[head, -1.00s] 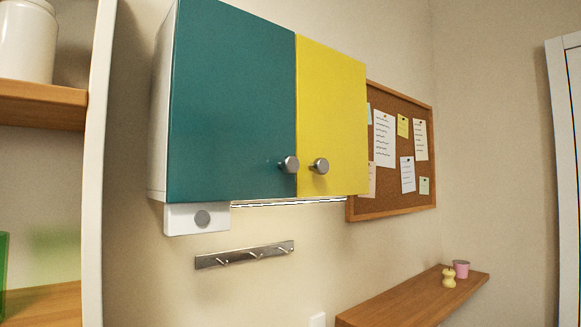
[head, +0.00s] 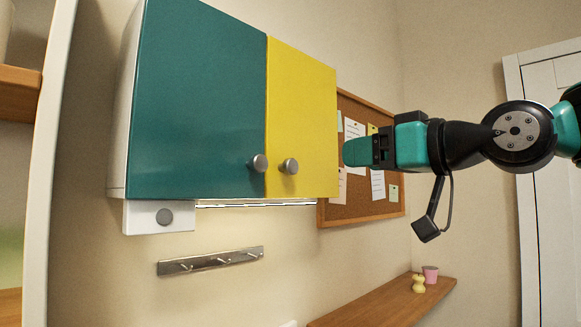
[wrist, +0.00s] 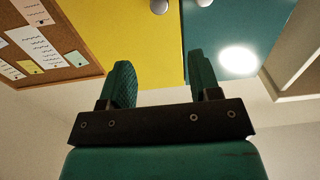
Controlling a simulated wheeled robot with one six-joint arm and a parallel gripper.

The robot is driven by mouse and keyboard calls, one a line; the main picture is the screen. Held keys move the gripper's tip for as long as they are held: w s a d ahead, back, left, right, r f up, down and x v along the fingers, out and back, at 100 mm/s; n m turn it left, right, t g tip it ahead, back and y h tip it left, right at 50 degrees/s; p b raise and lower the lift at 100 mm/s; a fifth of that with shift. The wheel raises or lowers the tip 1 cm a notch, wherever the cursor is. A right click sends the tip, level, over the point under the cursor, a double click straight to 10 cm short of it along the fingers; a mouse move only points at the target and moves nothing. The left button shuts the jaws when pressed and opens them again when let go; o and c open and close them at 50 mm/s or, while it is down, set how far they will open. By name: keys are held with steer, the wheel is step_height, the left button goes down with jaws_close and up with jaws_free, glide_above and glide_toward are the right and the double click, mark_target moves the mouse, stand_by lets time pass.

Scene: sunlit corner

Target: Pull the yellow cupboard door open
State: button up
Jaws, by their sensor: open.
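The yellow cupboard door (head: 303,115) is shut, on the right half of a wall cupboard. Its round metal knob (head: 289,166) sits near its lower left corner. In the wrist view the yellow door (wrist: 120,40) and its knob (wrist: 159,6) show at the top, beyond the fingers. My gripper (head: 352,152) is to the right of the yellow door in the head view, apart from the knob. In the wrist view my gripper (wrist: 163,85) is open with nothing between its fingers.
The teal door (head: 200,105) with its own knob (head: 258,162) adjoins on the left. A cork board (head: 350,205) hangs behind my gripper. Below are a hook rail (head: 210,261) and a wooden shelf (head: 385,305) with a yellow object (head: 418,284) and a pink cup (head: 430,274).

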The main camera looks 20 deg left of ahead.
mark_target(294, 165)
steer(key=p+x, duration=0.7)
steer(key=x, duration=0.8)
steer(key=shift+w+a+r+p, duration=0.1)
steer(key=shift+r+p, duration=0.05)
steer(key=shift+p, duration=0.25)
steer(key=shift+w+a+f, duration=0.2)
steer(key=shift+w+a, duration=0.2)
steer(key=shift+a, duration=0.2)
steer(key=shift+c, duration=0.5)
jaws_close()
